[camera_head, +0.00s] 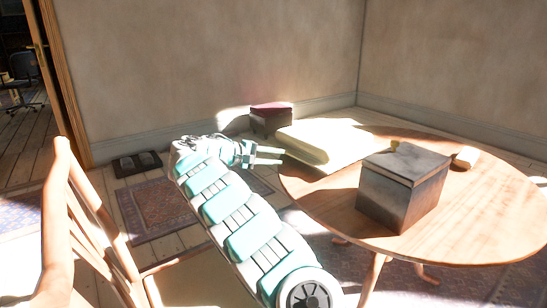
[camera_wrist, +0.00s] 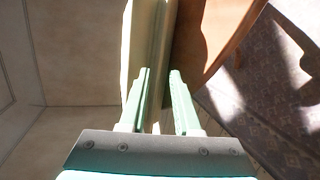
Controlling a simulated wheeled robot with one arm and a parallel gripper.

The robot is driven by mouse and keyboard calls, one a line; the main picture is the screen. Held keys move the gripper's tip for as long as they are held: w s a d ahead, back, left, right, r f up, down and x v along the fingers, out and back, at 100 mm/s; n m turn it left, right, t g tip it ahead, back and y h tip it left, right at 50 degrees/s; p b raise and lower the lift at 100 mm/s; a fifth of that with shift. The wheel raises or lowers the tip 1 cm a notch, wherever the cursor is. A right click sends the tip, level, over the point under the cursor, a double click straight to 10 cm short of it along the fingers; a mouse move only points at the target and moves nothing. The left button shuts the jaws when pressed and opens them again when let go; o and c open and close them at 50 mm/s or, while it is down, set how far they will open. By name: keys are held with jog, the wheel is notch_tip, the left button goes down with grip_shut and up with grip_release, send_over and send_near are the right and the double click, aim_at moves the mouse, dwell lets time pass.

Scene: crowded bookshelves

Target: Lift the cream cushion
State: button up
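The cream cushion (camera_head: 318,139) lies flat on the far left part of the round wooden table (camera_head: 470,222), brightly sunlit. My gripper (camera_head: 281,155) is at the cushion's left end, level with the table's edge, its fingers pointing right. In the wrist view the cushion (camera_wrist: 146,40) is a pale block running up from the fingers. My gripper (camera_wrist: 160,72) has its two fingers apart there, with a gap between the tips. The cushion's right edge shows ahead of that gap. Whether a finger touches the cushion I cannot tell.
A dark grey box (camera_head: 402,188) stands on the table in front of the cushion. A wooden chair (camera_head: 88,215) stands at left. A box with a dark red top (camera_head: 271,117) is behind the table.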

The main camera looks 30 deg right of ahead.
aim_at(297, 158)
jog(key=x, duration=0.7)
jog(key=shift+d, duration=0.2)
jog(key=shift+f, duration=0.1)
jog(key=shift+c, duration=0.2)
grip_shut()
dwell(0.9)
